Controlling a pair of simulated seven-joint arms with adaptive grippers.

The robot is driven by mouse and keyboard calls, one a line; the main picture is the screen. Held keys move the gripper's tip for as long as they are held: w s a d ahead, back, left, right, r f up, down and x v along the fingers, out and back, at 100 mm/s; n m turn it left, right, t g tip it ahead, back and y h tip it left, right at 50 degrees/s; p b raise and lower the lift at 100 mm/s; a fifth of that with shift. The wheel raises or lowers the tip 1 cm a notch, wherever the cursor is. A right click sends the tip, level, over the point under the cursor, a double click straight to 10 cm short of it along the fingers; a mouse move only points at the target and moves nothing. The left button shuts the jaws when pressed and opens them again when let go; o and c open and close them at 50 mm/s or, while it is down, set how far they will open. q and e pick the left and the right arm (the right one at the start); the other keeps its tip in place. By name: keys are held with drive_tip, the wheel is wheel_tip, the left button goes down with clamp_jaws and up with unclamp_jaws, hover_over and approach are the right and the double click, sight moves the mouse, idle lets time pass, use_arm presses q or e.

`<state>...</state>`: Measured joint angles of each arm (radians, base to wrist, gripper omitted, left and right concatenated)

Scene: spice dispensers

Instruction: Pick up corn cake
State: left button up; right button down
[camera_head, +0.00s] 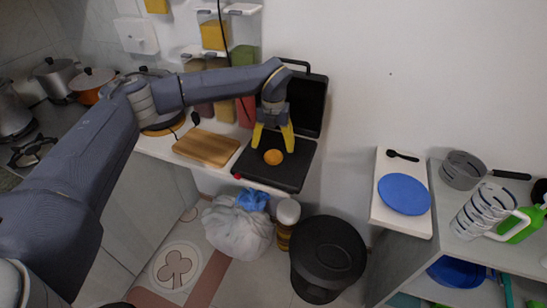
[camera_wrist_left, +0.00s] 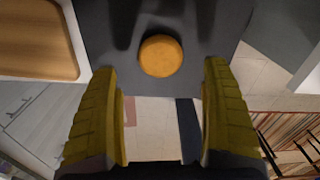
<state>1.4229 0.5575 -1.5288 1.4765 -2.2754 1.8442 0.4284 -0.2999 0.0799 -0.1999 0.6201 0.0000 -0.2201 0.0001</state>
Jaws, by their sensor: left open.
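The corn cake (camera_head: 273,157) is a small round orange disc lying on the dark flat plate of an open black grill (camera_head: 287,174). In the left wrist view the corn cake (camera_wrist_left: 161,56) lies ahead of the fingertips, between their lines. My left gripper (camera_head: 272,144) points down over the grill with its yellow fingers apart. In the left wrist view the left gripper (camera_wrist_left: 164,75) is open and empty, one finger on each side. The fingers do not appear to touch the cake. My right gripper is not seen.
A wooden board (camera_head: 207,147) lies left of the grill. The grill's raised lid (camera_head: 308,103) stands behind the gripper near the wall. A blue plate (camera_head: 404,194) rests on the white shelf at right. A black bin (camera_head: 327,255) stands on the floor below.

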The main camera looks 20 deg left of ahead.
sight(274, 155)
use_arm(q)
drive_tip(key=shift+w+f, duration=0.1)
drive_tip(key=shift+f, duration=2.65)
drive_tip(key=c, duration=1.5)
drive_tip(key=shift+r, duration=0.2)
